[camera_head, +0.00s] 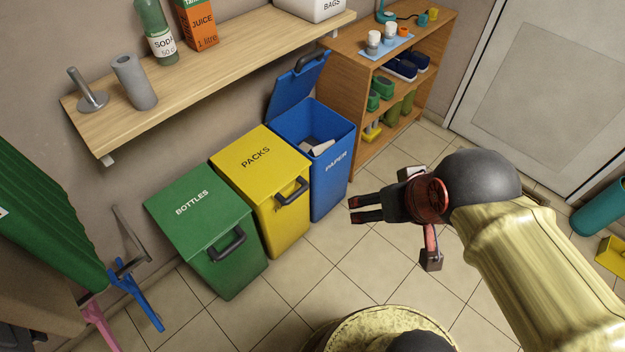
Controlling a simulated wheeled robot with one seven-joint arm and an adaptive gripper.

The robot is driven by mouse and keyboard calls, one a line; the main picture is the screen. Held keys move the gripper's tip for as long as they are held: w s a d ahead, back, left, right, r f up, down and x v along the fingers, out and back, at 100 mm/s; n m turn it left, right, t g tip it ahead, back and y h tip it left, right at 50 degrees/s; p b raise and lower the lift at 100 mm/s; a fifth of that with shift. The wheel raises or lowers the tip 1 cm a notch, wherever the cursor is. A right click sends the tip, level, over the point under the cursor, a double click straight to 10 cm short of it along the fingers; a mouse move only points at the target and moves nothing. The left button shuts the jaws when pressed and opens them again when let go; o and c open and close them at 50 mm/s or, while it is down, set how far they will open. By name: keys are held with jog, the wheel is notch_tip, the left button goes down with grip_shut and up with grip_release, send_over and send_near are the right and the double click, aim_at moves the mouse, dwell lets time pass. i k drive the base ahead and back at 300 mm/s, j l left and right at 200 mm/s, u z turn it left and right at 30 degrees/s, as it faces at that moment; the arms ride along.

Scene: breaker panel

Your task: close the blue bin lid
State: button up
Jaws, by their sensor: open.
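The blue bin (330,177), marked PAPER, stands at the right end of a row of bins, against the shelf unit. Its lid (297,86) is open, tilted up and back towards the wall, with a dark handle (308,61) at its upper edge. Pale paper (318,147) shows inside the bin. My gripper (352,210) is in front of the blue bin and lower right of it in the picture, its fingers pointing left. It is open, looks empty and appears apart from the bin and the lid.
The yellow PACKS bin (248,150) and green BOTTLES bin (197,200) stand left with lids shut. A wall shelf (215,62) hangs above the bins. The wooden shelf unit (345,73) is close on the blue bin's right. Tiled floor (330,260) in front is clear.

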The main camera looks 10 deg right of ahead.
aim_at(296, 85)
jog(key=i+l+u, duration=0.2)
jog(key=l, duration=0.15)
jog(key=i+l+u, duration=0.2)
jog(key=l, duration=0.15)
jog(key=i+l+u, duration=0.2)
jog(key=l, duration=0.2)
